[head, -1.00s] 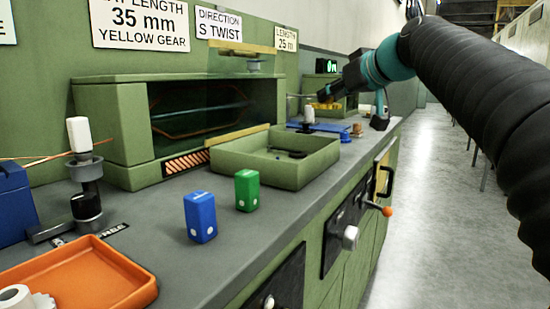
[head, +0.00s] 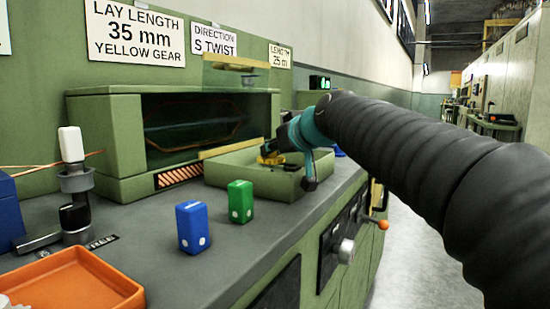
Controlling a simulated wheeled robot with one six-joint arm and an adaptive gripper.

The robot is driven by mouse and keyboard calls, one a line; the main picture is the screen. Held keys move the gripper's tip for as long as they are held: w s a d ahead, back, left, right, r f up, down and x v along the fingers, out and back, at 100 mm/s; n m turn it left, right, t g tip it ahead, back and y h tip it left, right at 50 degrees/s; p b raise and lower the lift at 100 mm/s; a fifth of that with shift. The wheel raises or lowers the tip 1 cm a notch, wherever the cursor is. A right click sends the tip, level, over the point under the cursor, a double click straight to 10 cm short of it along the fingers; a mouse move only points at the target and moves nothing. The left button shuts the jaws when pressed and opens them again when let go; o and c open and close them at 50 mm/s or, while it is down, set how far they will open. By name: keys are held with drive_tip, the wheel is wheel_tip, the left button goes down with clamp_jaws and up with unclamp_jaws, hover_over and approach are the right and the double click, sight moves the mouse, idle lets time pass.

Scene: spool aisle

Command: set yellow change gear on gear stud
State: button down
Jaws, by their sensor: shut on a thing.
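My gripper (head: 270,157) is shut on the yellow change gear (head: 269,161), which shows as a small yellow patch under the dark fingers. Gripper and gear are over the green open tray (head: 277,188) on the bench, in front of the glazed machine opening. I cannot tell how high the gear is above the tray floor. I cannot make out the gear stud with certainty; my arm hides part of the bench behind the tray. A wall sign (head: 136,34) reads lay length 35 mm, yellow gear.
A green block (head: 240,202) and a blue block (head: 193,228) stand on the grey bench before the tray. A white-topped post (head: 73,170) and an orange tray (head: 70,280) are at left. An orange-tipped lever (head: 383,224) juts from the bench front. The aisle at right is clear.

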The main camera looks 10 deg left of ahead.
drive_tip(key=shift+f, duration=0.6)
